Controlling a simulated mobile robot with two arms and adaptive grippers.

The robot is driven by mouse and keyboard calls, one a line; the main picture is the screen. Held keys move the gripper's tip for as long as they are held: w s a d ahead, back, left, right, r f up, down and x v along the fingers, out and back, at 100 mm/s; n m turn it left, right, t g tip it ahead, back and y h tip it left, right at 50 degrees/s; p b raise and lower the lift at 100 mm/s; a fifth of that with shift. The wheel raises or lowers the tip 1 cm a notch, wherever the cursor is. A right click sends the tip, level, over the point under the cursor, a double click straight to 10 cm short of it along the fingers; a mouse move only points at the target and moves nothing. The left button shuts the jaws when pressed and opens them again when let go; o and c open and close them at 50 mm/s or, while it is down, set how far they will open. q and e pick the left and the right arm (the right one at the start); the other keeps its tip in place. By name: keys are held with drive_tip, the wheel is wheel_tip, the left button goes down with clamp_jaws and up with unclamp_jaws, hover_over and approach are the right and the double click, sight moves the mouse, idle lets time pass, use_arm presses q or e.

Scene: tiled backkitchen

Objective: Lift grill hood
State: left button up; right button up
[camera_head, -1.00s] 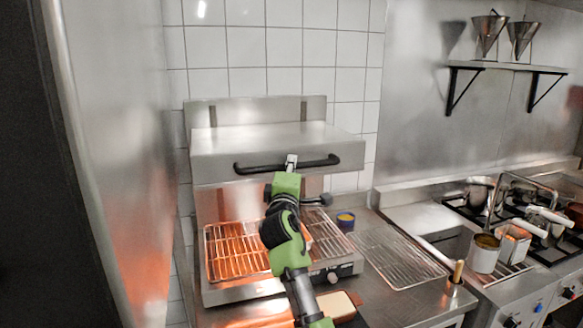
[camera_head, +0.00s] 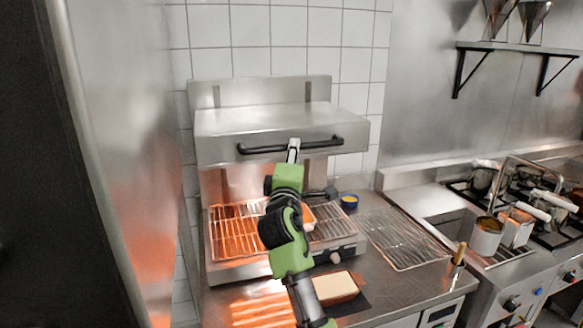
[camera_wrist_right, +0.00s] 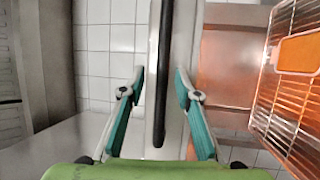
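The steel grill hood (camera_head: 268,121) sits above the grill's wire grate (camera_head: 236,234), with an open gap between them. A black bar handle (camera_head: 262,149) runs along its front edge. My right gripper (camera_head: 293,150) is at the middle of this handle, reaching up from below in the head view. In the right wrist view, the handle (camera_wrist_right: 162,75) lies between the two teal-padded fingers of the gripper (camera_wrist_right: 160,88). The fingers stand apart, with a visible gap on each side of the handle. My left gripper is not in view.
A tray with a pale slab (camera_head: 335,287) lies in front of the grill. Pots (camera_head: 486,237) stand by the stove. A steel wall panel (camera_head: 120,170) borders the left.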

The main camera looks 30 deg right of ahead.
drive_tip(key=v, duration=0.6)
drive_tip(key=shift+s+a, duration=0.3)
